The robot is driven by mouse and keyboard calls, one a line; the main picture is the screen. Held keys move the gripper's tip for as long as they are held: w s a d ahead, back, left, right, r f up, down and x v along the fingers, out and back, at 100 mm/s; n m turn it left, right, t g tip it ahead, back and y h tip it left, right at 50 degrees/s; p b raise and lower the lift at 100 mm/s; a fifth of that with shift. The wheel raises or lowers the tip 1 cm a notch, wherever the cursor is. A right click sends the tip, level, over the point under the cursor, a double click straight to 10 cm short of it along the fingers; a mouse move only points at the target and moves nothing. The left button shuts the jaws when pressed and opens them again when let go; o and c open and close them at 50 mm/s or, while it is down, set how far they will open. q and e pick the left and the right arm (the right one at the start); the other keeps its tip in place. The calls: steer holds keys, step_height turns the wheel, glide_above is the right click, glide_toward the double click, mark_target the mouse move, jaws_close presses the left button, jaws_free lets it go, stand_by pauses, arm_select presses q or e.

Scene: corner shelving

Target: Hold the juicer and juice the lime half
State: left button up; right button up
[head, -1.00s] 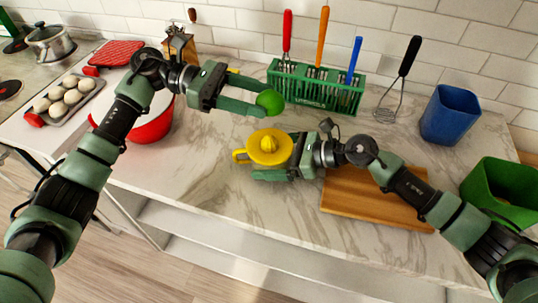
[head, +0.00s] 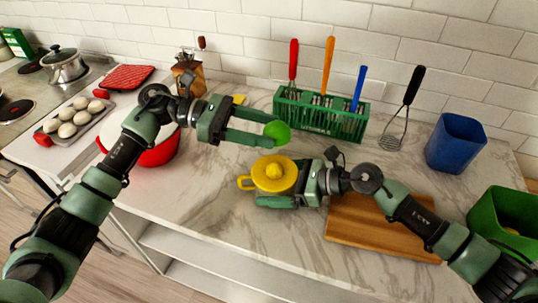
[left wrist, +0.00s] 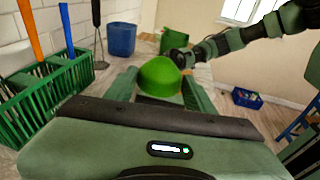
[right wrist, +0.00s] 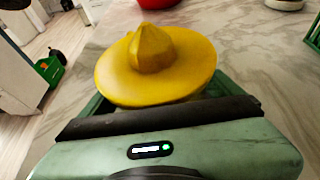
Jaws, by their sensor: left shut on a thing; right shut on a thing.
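The green lime half (head: 277,132) is between the fingertips of my left gripper (head: 262,130), which is shut on it. It also shows in the left wrist view (left wrist: 160,77), its rounded green side visible and its cut face hidden. The yellow juicer (head: 272,175) has a round dish with a ridged cone in its middle and a handle on its left. My right gripper (head: 285,190) is shut on the juicer from the right, at counter level. The cone (right wrist: 152,48) points up in the right wrist view. The lime is above and behind the juicer, apart from it.
A green utensil rack (head: 318,116) stands behind the lime, with a whisk (head: 403,115) and blue container (head: 455,142) to its right. A wooden board (head: 375,228) lies under my right arm. A red bowl (head: 155,155) and egg tray (head: 75,120) are left. The counter's middle is clear.

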mark_target(263, 173)
arm_select(q)
steer(key=f+n+t, duration=0.2)
steer(key=t, duration=0.1)
steer(key=shift+s+f+n+t, duration=0.15)
steer(key=shift+s+n+t, duration=0.05)
steer(key=shift+n+t, duration=0.1)
steer(key=shift+s+a+f+n+t, duration=0.1)
steer(key=shift+s+f+n+t, duration=0.1)
steer(key=shift+n+t, duration=0.4)
steer(key=shift+s+r+n+t, duration=0.25)
steer(key=shift+s+n+t, duration=0.3)
steer(key=shift+t, duration=0.45)
steer(key=shift+f, duration=3)
steer(key=o, duration=0.4)
steer(key=c, duration=0.4)
